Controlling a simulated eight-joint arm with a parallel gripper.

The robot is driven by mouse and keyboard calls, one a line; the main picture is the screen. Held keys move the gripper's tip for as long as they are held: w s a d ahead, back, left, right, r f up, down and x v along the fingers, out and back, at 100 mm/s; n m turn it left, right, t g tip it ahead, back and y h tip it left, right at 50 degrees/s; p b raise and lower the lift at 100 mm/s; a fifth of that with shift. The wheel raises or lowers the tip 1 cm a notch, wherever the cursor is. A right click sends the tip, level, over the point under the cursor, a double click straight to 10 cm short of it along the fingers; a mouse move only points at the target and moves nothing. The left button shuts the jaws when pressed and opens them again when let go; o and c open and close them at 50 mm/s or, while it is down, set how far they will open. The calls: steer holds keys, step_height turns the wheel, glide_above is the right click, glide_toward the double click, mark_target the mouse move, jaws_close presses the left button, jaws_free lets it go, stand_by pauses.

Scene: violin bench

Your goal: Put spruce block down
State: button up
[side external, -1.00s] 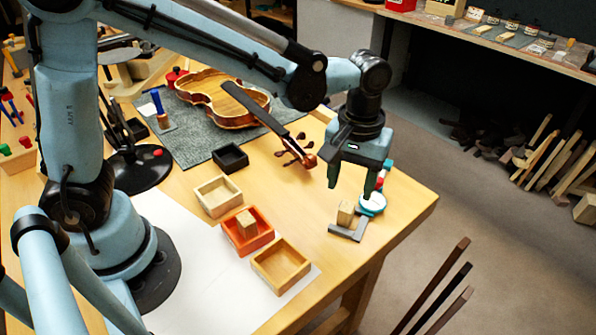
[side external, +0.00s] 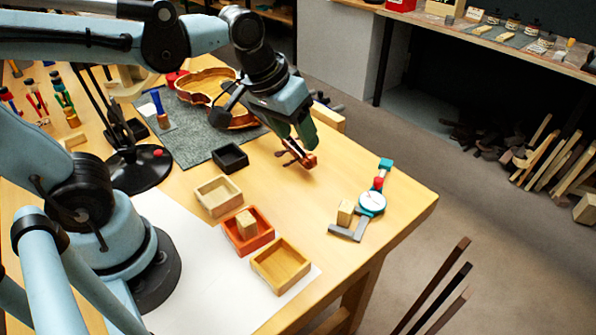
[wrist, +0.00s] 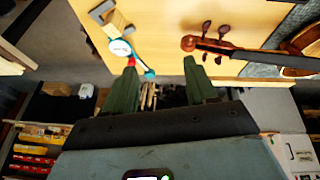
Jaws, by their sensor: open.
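A pale wooden block (side external: 345,213) stands on the bench within the angle of a grey L-shaped piece (side external: 348,231), beside a round white-faced dial gauge (side external: 371,203). A second wooden block (side external: 246,224) sits in the orange-red tray (side external: 266,240). I cannot tell by look which block is spruce. My gripper (side external: 308,142) is open and empty, above the bench near the violin's scroll, up and left of the gauge. In the wrist view, my two fingers (wrist: 160,70) are spread with nothing between them; the gauge (wrist: 120,47) shows at upper left.
The violin (side external: 205,88) lies on a grey mat (side external: 195,143), its scroll (side external: 308,160) close below my gripper. A pale tray (side external: 218,196), a yellowish wooden tray (side external: 281,267) and a black tray (side external: 230,158) stand nearby. Bare bench lies between the trays and gauge.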

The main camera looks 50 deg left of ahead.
steer(key=s+a+t, duration=0.1)
steer(key=s+a+f+m, duration=0.1)
steer(key=a, duration=0.1)
steer(key=s+a+t, duration=0.1)
steer(key=shift+a+f+m+t+y, duration=0.15)
steer(key=shift+f+m+t+y, duration=0.15)
steer(key=shift+m, duration=0.1)
steer(key=shift+c, duration=0.5)
